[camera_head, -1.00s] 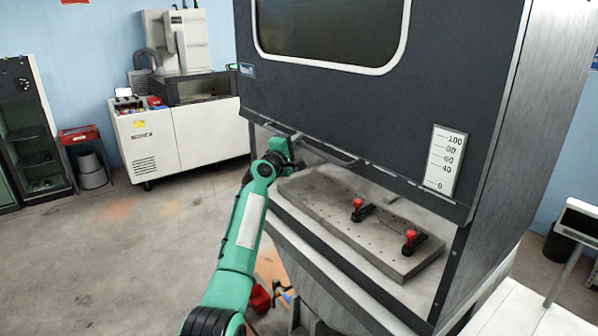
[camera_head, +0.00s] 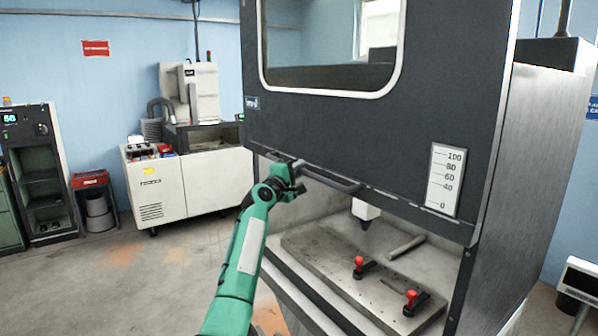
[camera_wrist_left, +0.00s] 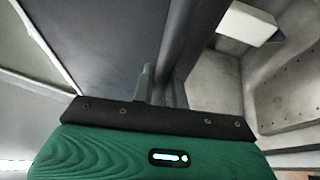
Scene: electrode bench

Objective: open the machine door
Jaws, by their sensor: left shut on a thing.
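The machine door (camera_head: 350,130) is a dark panel with a white-framed window. It is part way up, and the work space below its lower edge is exposed. A dark bar handle (camera_head: 335,183) runs along that lower edge. My left gripper (camera_head: 298,172) is shut on the handle near its left end. In the left wrist view, the fingers (camera_wrist_left: 160,92) are at the dark bar (camera_wrist_left: 190,45), with the fingertips partly hidden. My right gripper is not in view.
Inside the machine, a perforated plate (camera_head: 325,262) bears two red-knobbed clamps (camera_head: 359,266). A white tool head (camera_head: 364,210) hangs above it. A white cabinet (camera_head: 160,188) stands at the back left. The floor to the left is clear.

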